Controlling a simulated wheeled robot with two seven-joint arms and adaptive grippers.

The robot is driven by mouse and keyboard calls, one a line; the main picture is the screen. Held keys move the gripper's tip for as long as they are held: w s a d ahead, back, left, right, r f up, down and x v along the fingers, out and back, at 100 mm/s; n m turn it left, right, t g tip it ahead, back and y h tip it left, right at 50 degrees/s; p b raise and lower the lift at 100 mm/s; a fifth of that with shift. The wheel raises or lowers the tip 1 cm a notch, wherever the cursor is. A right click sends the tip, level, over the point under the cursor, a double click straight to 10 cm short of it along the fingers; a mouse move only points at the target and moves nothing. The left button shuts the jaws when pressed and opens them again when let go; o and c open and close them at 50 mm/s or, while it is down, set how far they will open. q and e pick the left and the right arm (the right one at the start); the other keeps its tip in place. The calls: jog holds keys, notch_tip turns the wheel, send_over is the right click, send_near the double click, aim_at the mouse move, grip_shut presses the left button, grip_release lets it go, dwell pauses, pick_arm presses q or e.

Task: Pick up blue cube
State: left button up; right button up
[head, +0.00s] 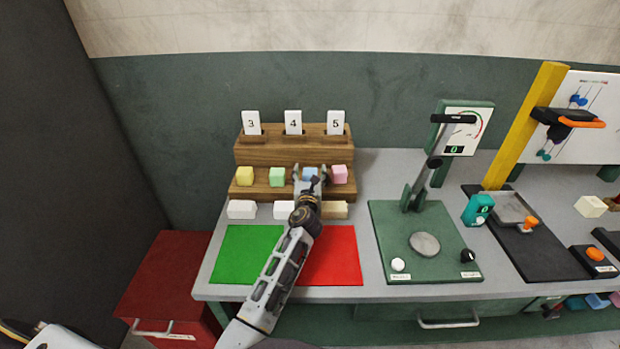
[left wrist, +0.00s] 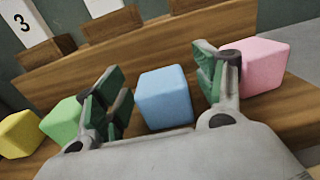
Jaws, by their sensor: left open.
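The blue cube (head: 310,173) sits on the lower step of a wooden rack, between a green cube (head: 277,176) and a pink cube (head: 339,173). My left gripper (head: 310,180) is open over the blue cube's place in the head view and partly covers it. In the left wrist view the blue cube (left wrist: 164,98) stands between the two spread fingers of my left gripper (left wrist: 158,92), with gaps on both sides. The pink cube (left wrist: 264,65) is close beside the right finger, and the green cube (left wrist: 68,122) is beside the left finger. My right gripper is not in view.
A yellow cube (head: 244,176) sits at the rack's left end. Cards 3, 4 and 5 stand on the upper step (head: 270,157). White blocks (head: 241,209) lie in front. Green (head: 245,255) and red (head: 335,258) mats lie on the table. A green press (head: 420,215) stands to the right.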

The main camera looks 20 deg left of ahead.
jog(key=shift+s, duration=0.15)
pick_arm(q)
jog(key=shift+c, duration=0.9)
jog(key=c, duration=0.8)
pick_arm(e)
jog(key=shift+s+d, duration=0.1)
jog(key=shift+s, duration=0.05)
pick_arm(q)
jog(key=shift+r, duration=0.2)
